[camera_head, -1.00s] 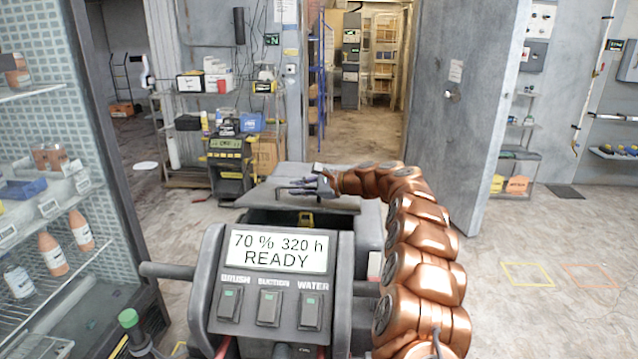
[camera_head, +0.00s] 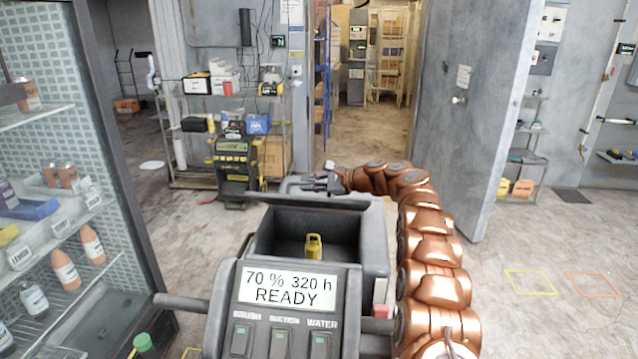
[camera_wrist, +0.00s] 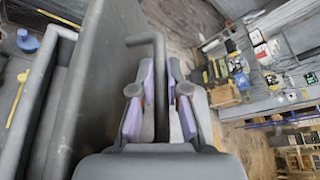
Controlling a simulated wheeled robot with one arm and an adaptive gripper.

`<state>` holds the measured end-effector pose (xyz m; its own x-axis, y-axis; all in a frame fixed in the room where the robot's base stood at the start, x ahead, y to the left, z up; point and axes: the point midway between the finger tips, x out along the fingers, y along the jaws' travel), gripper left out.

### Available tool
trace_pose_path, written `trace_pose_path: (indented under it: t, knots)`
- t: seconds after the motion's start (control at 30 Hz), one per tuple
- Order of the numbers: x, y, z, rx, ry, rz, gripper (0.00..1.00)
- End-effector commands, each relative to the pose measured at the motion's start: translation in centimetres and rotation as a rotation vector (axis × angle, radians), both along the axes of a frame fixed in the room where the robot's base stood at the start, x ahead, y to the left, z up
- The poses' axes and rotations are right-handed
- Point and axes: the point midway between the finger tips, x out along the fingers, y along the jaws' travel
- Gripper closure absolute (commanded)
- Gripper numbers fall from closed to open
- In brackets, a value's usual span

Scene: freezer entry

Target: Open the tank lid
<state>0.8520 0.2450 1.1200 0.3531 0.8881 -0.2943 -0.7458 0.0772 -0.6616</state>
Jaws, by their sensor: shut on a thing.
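The grey tank (camera_head: 376,245) of the cleaning machine stands in front of me with its top open. Its lid (camera_head: 320,202) is tilted up at the far side of the opening, seen nearly edge-on. My gripper (camera_head: 320,184) is at the lid's far side. In the wrist view, my gripper's two purple-padded fingers (camera_wrist: 160,112) are shut around the grey bar handle (camera_wrist: 160,62) of the lid. The lid panel (camera_wrist: 108,60) stands beside the fingers there. A yellow part (camera_head: 314,246) shows inside the tank.
A console (camera_head: 287,287) reading "70 % 320 h READY" is in front of the tank. A glass-door cabinet with bottles (camera_head: 65,265) stands close on the left. A shelf rack (camera_head: 200,180) stands behind. Floor at the right (camera_head: 540,250) is clear.

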Motion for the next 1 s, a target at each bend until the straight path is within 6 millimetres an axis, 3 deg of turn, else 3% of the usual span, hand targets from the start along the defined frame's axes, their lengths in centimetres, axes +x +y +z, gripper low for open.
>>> trace_pose_path:
  t: [0.57, 0.6, 0.83, 1.0]
  knots:
    - [0.14, 0.73, 0.23, 0.000, 0.000, 0.007, 1.00]
    - [0.14, 0.72, 0.23, 0.000, 0.000, 0.007, 0.85]
    - [0.14, 0.66, 0.22, 0.000, 0.000, 0.007, 0.61]
    - [0.14, 0.65, 0.24, 0.000, 0.000, 0.007, 0.61]
